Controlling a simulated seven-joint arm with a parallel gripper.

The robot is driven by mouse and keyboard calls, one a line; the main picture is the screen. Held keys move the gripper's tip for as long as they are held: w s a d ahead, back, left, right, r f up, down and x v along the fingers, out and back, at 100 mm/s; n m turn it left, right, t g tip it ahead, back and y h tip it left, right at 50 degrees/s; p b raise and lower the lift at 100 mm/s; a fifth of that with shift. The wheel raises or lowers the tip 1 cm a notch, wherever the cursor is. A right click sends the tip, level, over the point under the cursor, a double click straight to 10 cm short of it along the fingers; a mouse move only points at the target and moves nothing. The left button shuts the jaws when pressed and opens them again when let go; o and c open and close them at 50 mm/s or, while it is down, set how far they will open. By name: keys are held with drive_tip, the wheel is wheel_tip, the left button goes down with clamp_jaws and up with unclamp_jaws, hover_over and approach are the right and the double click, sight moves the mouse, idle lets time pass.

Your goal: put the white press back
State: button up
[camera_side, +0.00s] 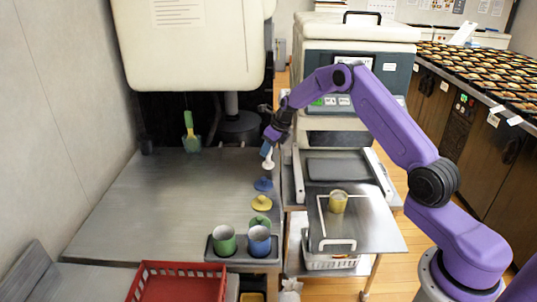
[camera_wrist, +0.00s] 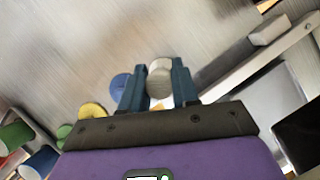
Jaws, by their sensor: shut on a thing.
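My gripper (camera_side: 268,148) is shut on the white press (camera_side: 268,163), which hangs below the fingers above the steel table (camera_side: 170,205). In the wrist view the white press (camera_wrist: 159,78) sits between the two fingertips of my gripper (camera_wrist: 158,88). A blue press (camera_side: 263,184), a yellow press (camera_side: 261,202) and a green press (camera_side: 260,221) stand in a row on the table below it, toward the front. The blue press (camera_wrist: 120,87) shows just left of the fingers in the wrist view. I cannot tell the exact gap between the white press and the table.
A green cup (camera_side: 224,242) and a blue cup (camera_side: 259,241) stand in a dark holder (camera_side: 233,261) at the table's front. A yellow cup (camera_side: 338,203) stands on the metal tray (camera_side: 370,233) at right. A red basket (camera_side: 150,268) is at front left. The table's left is clear.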

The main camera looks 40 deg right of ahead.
drive_tip(key=shift+f, duration=1.2)
drive_tip(key=shift+f, duration=0.1)
drive_tip(key=o, duration=0.9)
drive_tip(key=shift+o, duration=0.2)
drive_tip(key=v, duration=0.7)
drive_tip(key=shift+s+r, duration=0.2)
drive_tip(key=shift+r, duration=0.15)
